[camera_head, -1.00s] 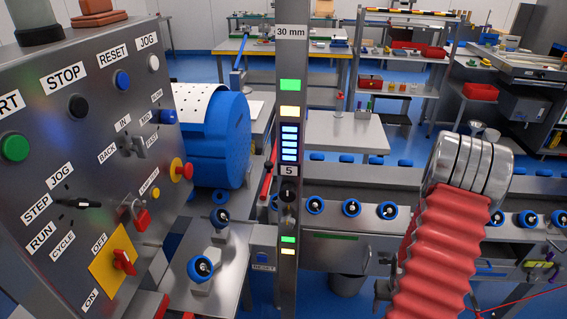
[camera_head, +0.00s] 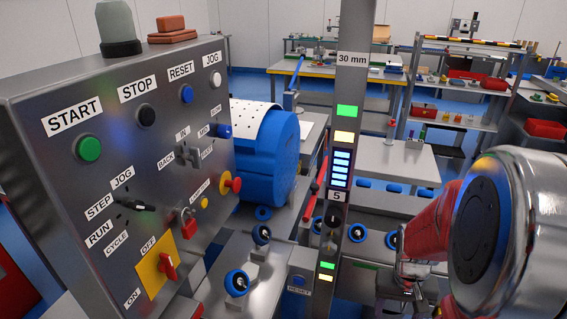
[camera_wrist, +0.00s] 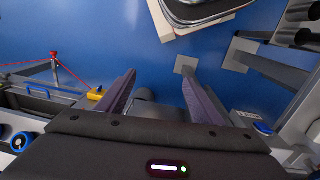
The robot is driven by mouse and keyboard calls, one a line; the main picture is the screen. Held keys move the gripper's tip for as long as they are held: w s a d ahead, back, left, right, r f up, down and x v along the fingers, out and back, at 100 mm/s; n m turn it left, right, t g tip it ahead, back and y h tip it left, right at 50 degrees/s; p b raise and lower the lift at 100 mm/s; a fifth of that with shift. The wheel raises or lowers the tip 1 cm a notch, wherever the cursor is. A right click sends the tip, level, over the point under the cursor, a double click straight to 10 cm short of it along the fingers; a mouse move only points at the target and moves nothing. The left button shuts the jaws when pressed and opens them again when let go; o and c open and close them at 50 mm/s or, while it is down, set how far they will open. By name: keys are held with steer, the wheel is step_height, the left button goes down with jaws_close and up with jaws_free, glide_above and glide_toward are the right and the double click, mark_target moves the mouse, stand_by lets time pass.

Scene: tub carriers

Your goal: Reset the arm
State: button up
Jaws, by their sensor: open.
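My arm, with a red ribbed sleeve and a large shiny metal joint, fills the right side of the head view. My gripper (camera_wrist: 160,92) shows in the wrist view with its two dark fingers spread apart and nothing between them. Blue floor lies beyond the fingers. The fingertips are not clear in the head view. A grey control panel (camera_head: 115,190) stands at the left of the head view. It carries a blue button under a RESET label (camera_head: 187,94), a green START button (camera_head: 89,149) and a red switch on a yellow plate (camera_head: 157,267).
A small box labelled RESET (camera_head: 300,283) is near the post's foot. Shelves (camera_head: 450,118) stand behind.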

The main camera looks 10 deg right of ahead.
steer(key=s+a+r+n+t, duration=0.1)
steer(key=a+r+n+t, duration=0.4)
steer(key=a+r, duration=1.6)
steer(key=shift+a+r+n+t+y, duration=0.15)
steer(key=shift+n+t+y, duration=0.15)
steer(key=shift+t, duration=0.3)
